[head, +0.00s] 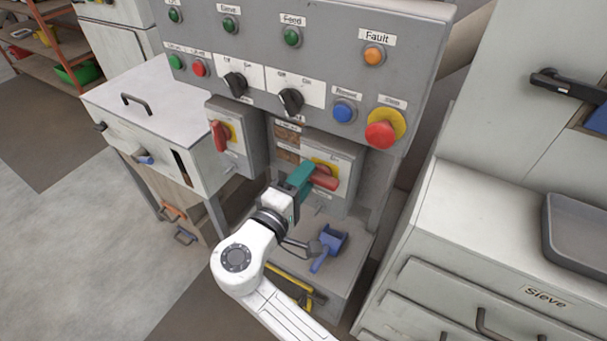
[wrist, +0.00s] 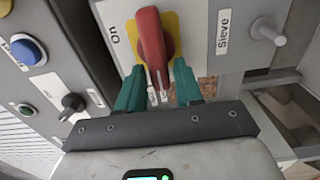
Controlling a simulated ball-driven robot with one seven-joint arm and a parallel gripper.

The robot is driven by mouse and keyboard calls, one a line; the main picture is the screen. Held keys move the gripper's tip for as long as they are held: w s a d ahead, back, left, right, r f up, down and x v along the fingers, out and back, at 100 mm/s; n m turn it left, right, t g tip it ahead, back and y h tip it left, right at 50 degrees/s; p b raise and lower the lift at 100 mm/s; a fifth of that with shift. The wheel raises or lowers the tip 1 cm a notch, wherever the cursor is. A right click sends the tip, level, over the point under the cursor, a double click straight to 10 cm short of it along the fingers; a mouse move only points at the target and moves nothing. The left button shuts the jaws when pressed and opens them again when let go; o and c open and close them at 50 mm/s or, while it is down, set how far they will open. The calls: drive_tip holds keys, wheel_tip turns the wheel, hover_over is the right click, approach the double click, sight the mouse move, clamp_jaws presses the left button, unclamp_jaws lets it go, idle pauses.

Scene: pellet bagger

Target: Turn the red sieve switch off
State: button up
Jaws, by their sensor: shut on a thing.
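The red sieve switch (head: 325,180) is a red rotary handle on a yellow plate, on the front of a grey box below the control panel. In the wrist view its red handle (wrist: 149,30) stands between my teal fingers, with "On" printed to its left and "Sieve" on the box to its right. My gripper (head: 304,177) is at this handle and shut on it; the wrist view shows the fingers (wrist: 158,82) on either side of its near end. The fingers hide part of the box in the head view. The handle lies roughly crosswise in the head view.
A second red switch (head: 219,135) on a grey box is to the left. Above, the panel has a red stop button (head: 381,130), a blue button (head: 343,111) and black knobs. A blue scoop-like object (head: 328,245) lies below, beside my arm. White cabinets flank the machine.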

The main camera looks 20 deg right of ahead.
drive_tip(key=shift+f, duration=0.15)
idle(0.3)
drive_tip(key=o, duration=0.8)
drive_tip(key=b+v, duration=0.2)
drive_tip(key=v, duration=0.8)
drive_tip(key=shift+s+a, duration=0.25)
drive_tip(key=shift+a, duration=0.05)
drive_tip(key=shift+d, duration=0.1)
